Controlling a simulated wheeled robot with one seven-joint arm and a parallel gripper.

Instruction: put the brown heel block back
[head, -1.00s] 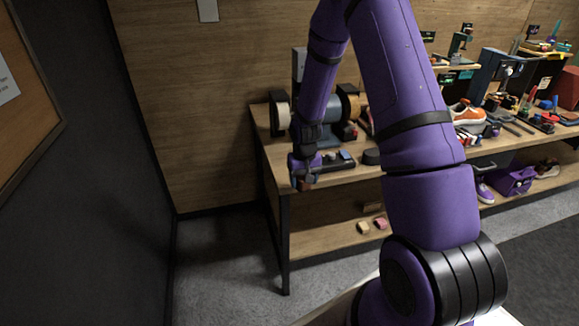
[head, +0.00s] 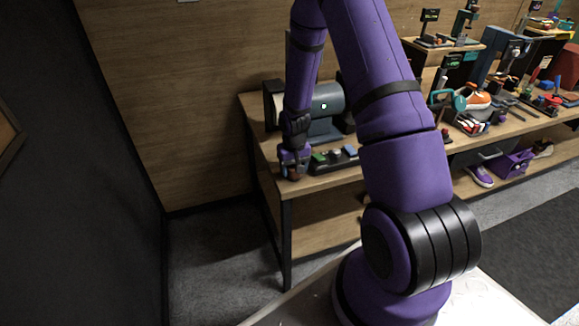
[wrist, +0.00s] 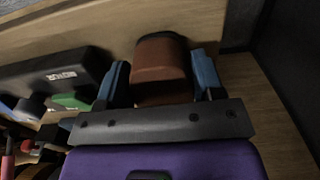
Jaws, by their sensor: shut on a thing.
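The brown heel block (wrist: 160,58) sits between the two blue fingers of my gripper (wrist: 160,84) in the wrist view. The gripper is shut on it. In the head view my gripper (head: 294,168) points down at the left front corner of the wooden workbench (head: 330,180), with the block (head: 294,176) showing at its tip. A dark holder (wrist: 60,75) with a small label, and green and blue pieces at its edge, lies left of the block in the wrist view. I cannot tell whether the block touches the bench.
Shoes, including an orange and white sneaker (head: 475,98), and tools crowd the bench farther right. Open floor lies left of the bench.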

